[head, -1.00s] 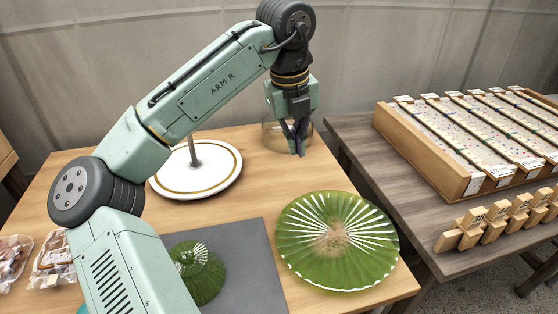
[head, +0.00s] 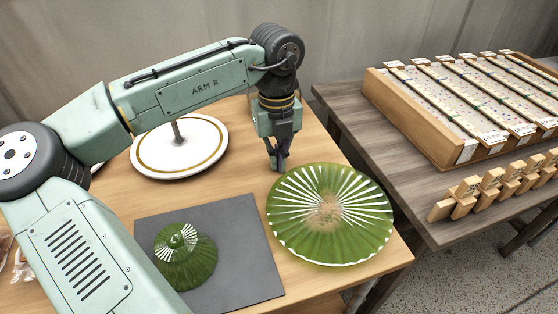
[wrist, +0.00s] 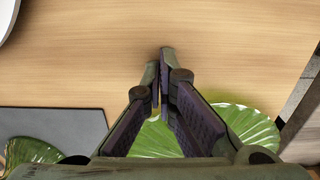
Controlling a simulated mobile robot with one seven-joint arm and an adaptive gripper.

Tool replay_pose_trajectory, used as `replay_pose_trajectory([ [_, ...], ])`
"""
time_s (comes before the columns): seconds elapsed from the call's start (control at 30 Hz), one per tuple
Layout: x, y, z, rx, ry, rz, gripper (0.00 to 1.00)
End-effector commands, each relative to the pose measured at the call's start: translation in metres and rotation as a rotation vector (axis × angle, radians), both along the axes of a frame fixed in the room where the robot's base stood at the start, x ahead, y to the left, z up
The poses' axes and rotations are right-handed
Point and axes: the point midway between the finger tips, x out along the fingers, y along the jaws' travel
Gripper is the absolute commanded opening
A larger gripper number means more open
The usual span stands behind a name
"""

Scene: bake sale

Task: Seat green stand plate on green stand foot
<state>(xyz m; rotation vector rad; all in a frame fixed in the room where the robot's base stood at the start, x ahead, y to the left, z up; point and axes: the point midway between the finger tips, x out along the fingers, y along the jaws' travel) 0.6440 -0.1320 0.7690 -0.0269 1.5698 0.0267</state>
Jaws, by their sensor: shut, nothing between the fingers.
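The green stand plate (head: 329,246), round with white rays and a pale brown centre, lies on the wooden table at the right. It also shows in the wrist view (wrist: 247,124), partly behind the fingers. The green stand foot (head: 187,262), a ribbed dome with a white-striped knob on top, stands on a grey mat (head: 241,230) left of the plate. Part of the foot shows in the wrist view (wrist: 32,153). My gripper (head: 277,167) points down just beyond the plate's far left edge, shut and empty. I cannot tell its height above the table.
A white stand plate with a gold ring (head: 205,161) sits behind the mat, partly behind my arm. A second table at the right holds a wooden tray of strips (head: 433,142) and several wooden holders (head: 468,197). Bare wood lies between mat and plate.

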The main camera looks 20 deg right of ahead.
Motion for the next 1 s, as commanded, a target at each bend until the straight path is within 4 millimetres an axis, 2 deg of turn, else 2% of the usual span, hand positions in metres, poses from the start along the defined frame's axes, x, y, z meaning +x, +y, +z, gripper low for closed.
replay_pose_trajectory([
  [0.2,-0.013,0.000,0.000,0.000,-0.001,0.002,0.00],
  [0.57,-0.016,-0.001,0.001,-0.001,0.001,0.000,0.00],
  [0.67,-0.029,-0.002,0.002,-0.002,0.006,-0.005,0.00],
  [0.9,-0.078,-0.004,0.003,-0.003,0.005,-0.007,0.00],
  [1.0,-0.090,-0.004,0.002,-0.001,0.003,-0.003,0.00],
])
